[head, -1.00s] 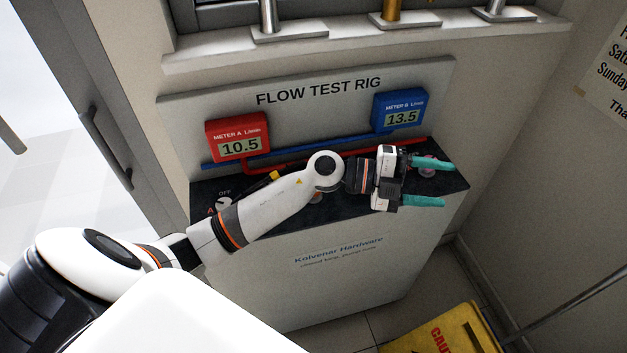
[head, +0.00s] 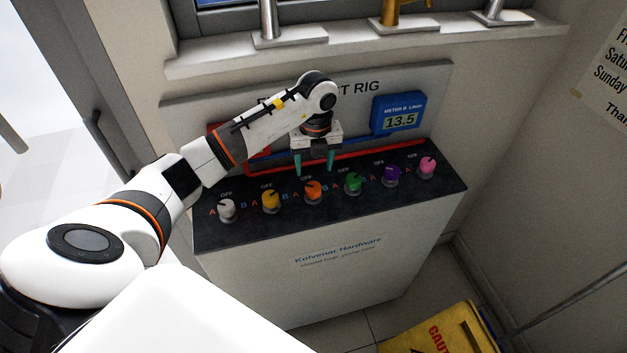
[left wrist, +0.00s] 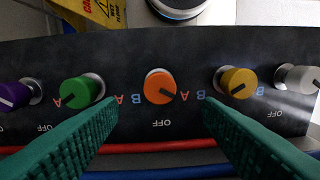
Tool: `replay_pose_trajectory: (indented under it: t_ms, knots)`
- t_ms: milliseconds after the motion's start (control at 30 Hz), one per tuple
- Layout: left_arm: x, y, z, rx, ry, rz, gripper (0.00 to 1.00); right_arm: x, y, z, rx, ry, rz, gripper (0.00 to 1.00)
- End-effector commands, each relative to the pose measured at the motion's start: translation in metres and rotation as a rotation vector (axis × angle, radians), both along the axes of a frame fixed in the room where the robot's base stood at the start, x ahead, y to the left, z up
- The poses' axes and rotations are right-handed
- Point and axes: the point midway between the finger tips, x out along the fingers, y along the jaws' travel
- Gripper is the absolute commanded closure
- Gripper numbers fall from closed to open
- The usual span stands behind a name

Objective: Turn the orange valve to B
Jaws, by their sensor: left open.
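The orange valve (head: 313,190) is a round knob on the dark top of the flow test rig, between the yellow and green knobs. In the left wrist view the orange valve (left wrist: 158,84) lies between my fingers, and its pointer line slants toward the A mark, away from B. My left gripper (head: 314,172) is open, its teal fingers pointing down just behind and above the orange valve. In the left wrist view its fingertips (left wrist: 160,102) stand apart on either side of the knob, with no visible contact. My right gripper is not in view.
Neighbouring knobs are yellow (head: 270,201), green (head: 353,183), white (head: 227,209), purple (head: 392,174) and pink (head: 427,166). Red and blue pipes (head: 378,153) run behind them. Blue meter B (head: 398,113) reads 13.5; red meter A is mostly hidden by my arm. A yellow caution sign (head: 440,330) stands on the floor.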

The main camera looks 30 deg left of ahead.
Motion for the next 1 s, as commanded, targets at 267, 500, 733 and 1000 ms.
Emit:
replay_pose_trajectory:
  t_ms: [267,500,733,1000]
  knots:
    - [-0.003,0.000,-0.052,-0.002,0.003,-0.001,0.41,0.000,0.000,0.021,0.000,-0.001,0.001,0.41]
    - [-0.002,0.001,-0.074,-0.001,0.000,-0.002,0.41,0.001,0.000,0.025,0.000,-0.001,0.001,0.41]
    - [-0.002,0.001,-0.077,-0.002,-0.001,-0.003,0.41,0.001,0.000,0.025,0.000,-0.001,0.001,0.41]
    - [-0.002,0.001,-0.076,-0.002,-0.001,-0.003,0.73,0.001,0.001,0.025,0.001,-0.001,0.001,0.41]
